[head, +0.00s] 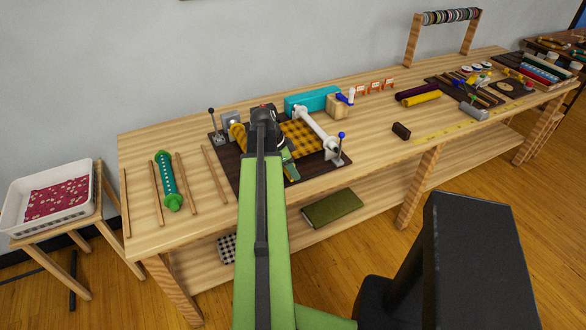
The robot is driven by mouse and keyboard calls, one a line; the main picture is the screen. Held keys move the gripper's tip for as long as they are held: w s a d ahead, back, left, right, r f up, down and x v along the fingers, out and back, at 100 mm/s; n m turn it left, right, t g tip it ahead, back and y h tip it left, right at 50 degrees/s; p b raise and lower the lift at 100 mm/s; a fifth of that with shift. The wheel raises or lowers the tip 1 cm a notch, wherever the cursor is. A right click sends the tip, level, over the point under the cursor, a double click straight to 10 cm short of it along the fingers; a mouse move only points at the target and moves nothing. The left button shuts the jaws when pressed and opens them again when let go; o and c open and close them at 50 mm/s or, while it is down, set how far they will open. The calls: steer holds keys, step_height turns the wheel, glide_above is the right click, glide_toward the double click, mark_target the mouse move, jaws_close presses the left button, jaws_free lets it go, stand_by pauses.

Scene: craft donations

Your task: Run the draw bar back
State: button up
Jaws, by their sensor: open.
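A dark base board (225,162) on the workbench carries a small machine with yellow-and-black checked cloth (301,134). My arm hides part of the machine.
A green roller (166,181) lies among wooden sticks on the left. A teal box (312,100) stands behind the machine. A white tray (83,182) sits on a stool at far left.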

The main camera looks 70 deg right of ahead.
steer(key=p+v, duration=1.5)
steer(key=v, duration=0.2)
steer(key=shift+d+r, duration=0.1)
steer(key=shift+r, duration=0.05)
